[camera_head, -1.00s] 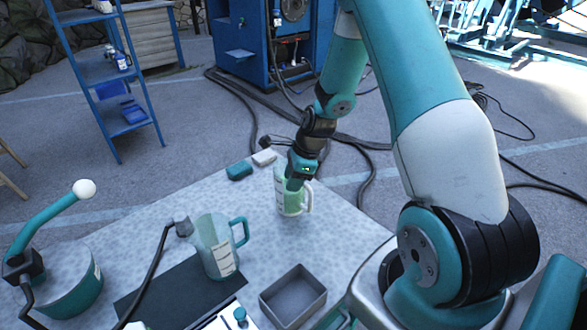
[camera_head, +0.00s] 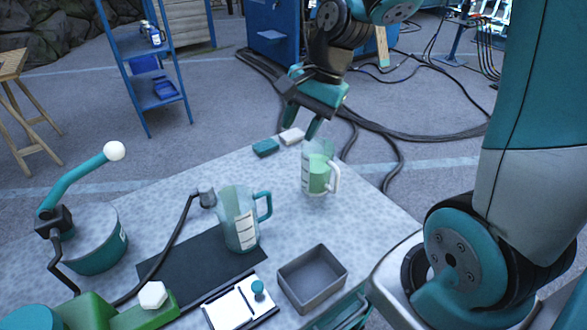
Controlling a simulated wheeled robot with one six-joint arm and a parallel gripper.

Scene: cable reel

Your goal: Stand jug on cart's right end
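A clear jug with green contents and a white handle (camera_head: 318,172) stands upright near the far right corner of the speckled cart top (camera_head: 365,215). A second clear jug with a teal handle (camera_head: 238,222) stands upright further left and nearer. My gripper (camera_head: 301,121) is above and slightly behind the green-filled jug, its two teal fingers spread apart with nothing between them. The right fingertip appears close to the jug's rim; I cannot tell the exact gap in depth.
A teal block (camera_head: 265,148) and a white block (camera_head: 292,136) lie at the far edge. An empty grey tray (camera_head: 312,279) sits in front. A dark mat (camera_head: 180,278), a hose and a teal reel (camera_head: 96,240) occupy the left. The top between jugs and tray is clear.

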